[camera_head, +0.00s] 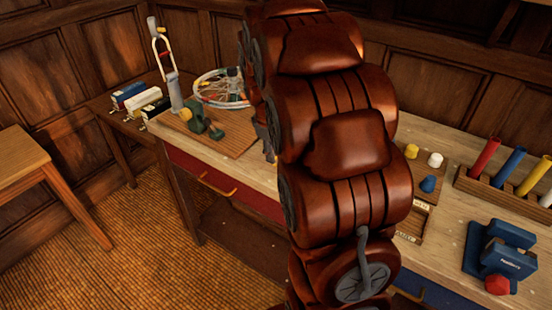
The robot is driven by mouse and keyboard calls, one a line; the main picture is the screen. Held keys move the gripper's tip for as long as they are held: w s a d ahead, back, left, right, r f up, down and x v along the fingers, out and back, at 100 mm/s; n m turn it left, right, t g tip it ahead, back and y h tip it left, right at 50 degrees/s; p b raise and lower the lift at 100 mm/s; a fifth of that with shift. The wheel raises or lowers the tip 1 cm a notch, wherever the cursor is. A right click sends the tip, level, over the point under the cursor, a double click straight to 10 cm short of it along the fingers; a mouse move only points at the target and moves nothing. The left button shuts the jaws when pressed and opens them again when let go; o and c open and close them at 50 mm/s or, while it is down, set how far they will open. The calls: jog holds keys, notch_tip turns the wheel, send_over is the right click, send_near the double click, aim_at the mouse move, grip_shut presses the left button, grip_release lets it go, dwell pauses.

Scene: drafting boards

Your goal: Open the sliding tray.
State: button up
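A drawer with a dark red front (245,197) sits under the left part of the wooden bench top, with a yellow bar handle (217,185). It looks shut, flush under the bench edge. A second drawer with a blue front (437,294) shows partly at the lower right; my arm hides its left part. I cannot tell which of them is the sliding tray. My large brown arm fills the middle of the view. A small grey part by the bench's front edge may be my gripper (267,139); the rest is hidden behind the arm, and its fingers cannot be made out.
On the bench at left stand a wooden board with green and yellow parts (200,124) and a spoked wheel (221,88). At right are colored pegs, a rack of colored tubes (505,190) and a blue device (499,254). The floor (130,240) before the red drawer is clear.

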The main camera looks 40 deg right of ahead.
notch_tip(320, 180, up, 8)
jog(key=a, duration=0.1)
jog(key=shift+s+a+f, duration=0.15)
jog(key=shift+s+f, duration=0.1)
dwell(0.4)
jog(key=s+a+f+m+g+y, duration=0.1)
jog(key=s+a+f+m, duration=0.1)
jog(key=s+a, duration=0.8)
jog(key=s+a+f+m+g, duration=0.1)
jog(key=s+a+f, duration=0.3)
jog(key=s+a, duration=0.6)
jog(key=s, duration=0.6)
jog(key=shift+s+a+m+y, duration=0.15)
jog(key=shift+a+m+y, duration=0.15)
jog(key=shift+m+y, duration=0.1)
jog(key=shift+d+r, duration=0.1)
jog(key=shift+d, duration=0.05)
